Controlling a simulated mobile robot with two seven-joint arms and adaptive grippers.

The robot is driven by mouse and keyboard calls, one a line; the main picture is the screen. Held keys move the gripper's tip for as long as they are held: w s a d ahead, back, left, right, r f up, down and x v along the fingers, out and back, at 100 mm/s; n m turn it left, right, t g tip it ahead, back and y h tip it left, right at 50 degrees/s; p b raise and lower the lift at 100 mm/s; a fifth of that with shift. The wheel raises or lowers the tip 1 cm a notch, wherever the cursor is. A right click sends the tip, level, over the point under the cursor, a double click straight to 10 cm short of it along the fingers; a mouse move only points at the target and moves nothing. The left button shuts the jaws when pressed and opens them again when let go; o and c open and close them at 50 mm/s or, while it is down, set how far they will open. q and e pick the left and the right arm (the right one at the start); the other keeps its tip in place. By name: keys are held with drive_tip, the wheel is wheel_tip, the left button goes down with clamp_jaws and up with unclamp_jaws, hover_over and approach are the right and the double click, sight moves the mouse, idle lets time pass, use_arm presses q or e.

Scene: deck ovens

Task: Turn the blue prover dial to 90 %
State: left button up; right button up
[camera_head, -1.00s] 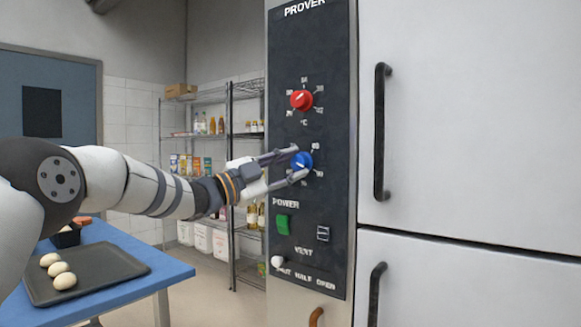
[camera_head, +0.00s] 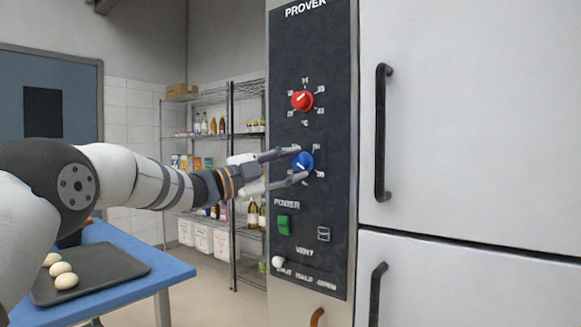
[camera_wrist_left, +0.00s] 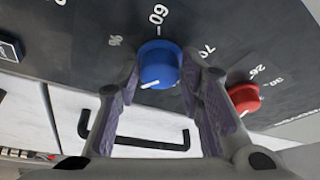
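The blue prover dial (camera_head: 303,161) is on the dark control panel (camera_head: 335,110), below the red dial (camera_head: 302,100). My left gripper (camera_head: 304,163) has one finger above and one below the blue dial. In the left wrist view the blue dial (camera_wrist_left: 158,64) fills the gap between the fingertips of my left gripper (camera_wrist_left: 160,72), and both appear to touch its sides. A white pointer line shows on its face; which end points to the scale is unclear. Marks 60 and 70 show beside it. My right gripper is not in view.
The green power switch (camera_head: 284,225) and white vent knob (camera_head: 278,262) are below on the panel. Door handles (camera_head: 381,130) stand out at the right. A blue table (camera_head: 150,252) with a dark tray (camera_head: 118,266) holding dough balls is at the lower left.

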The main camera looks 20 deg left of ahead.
use_arm(q)
drive_tip(key=shift+o, duration=0.8)
drive_tip(key=v, duration=1.2)
